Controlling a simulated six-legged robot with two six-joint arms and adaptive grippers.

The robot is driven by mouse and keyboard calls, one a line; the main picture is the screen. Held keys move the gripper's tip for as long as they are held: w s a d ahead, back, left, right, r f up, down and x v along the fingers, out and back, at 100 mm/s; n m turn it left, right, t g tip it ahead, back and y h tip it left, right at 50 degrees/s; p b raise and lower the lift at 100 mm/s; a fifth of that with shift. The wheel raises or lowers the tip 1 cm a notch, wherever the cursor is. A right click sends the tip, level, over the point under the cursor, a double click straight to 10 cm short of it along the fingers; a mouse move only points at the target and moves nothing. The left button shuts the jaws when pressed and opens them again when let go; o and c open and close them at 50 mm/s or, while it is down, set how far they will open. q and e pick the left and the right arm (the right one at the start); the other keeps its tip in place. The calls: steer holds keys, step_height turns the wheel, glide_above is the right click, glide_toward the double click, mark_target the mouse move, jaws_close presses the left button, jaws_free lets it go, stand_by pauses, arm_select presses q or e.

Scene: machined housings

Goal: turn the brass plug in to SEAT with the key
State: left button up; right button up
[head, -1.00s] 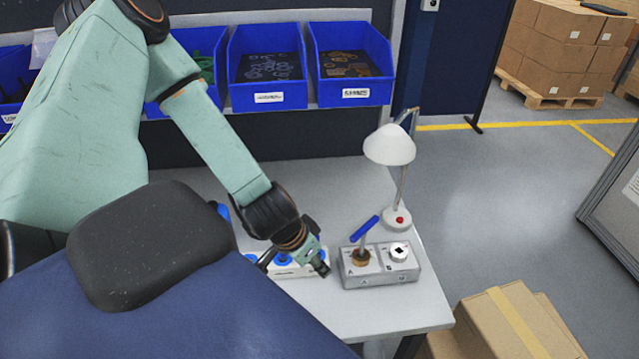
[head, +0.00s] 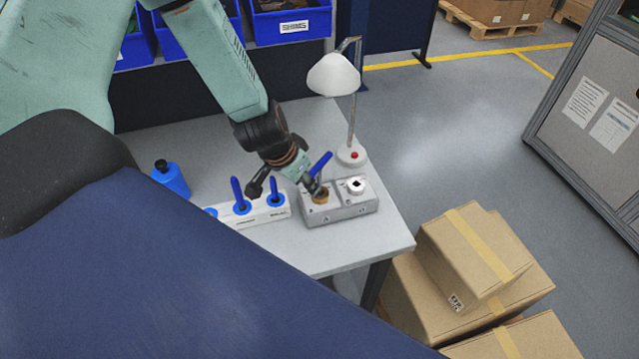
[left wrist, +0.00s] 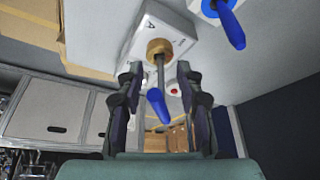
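The grey housing (head: 341,207) sits near the table's right edge, with positions A and B marked on top. The brass plug (head: 320,197) is at A; it also shows in the left wrist view (left wrist: 159,47). The key's blue handle (head: 321,162) stands tilted above the plug. In the left wrist view, its thin shaft (left wrist: 161,72) runs from the plug to the handle (left wrist: 157,105). My left gripper (head: 287,190) is open beside the housing. Its fingers (left wrist: 158,76) lie on either side of the key in the wrist picture, apart from it. My right gripper is not in view.
A white rack (head: 262,212) with upright blue-handled tools stands left of the housing. A blue bottle (head: 171,179) is farther left. A white lamp (head: 334,75) stands behind the housing. Cardboard boxes (head: 470,260) are stacked right of the table. The table front is clear.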

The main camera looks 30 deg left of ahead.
mark_target(319, 182)
arm_select(q)
steer(key=w, duration=0.1)
steer(key=w+b, duration=0.1)
steer(key=w, duration=0.1)
steer(key=shift+d+f, duration=0.15)
steer(key=shift+f, duration=0.05)
steer(key=b+x, duration=0.3)
steer(key=shift+w+d+f, duration=0.15)
steer(key=shift+w, duration=0.1)
steer(key=shift+w+f+b, duration=0.3)
steer(key=shift+f+b, duration=0.35)
steer(key=shift+b, duration=0.15)
steer(key=c, duration=0.5)
jaws_close()
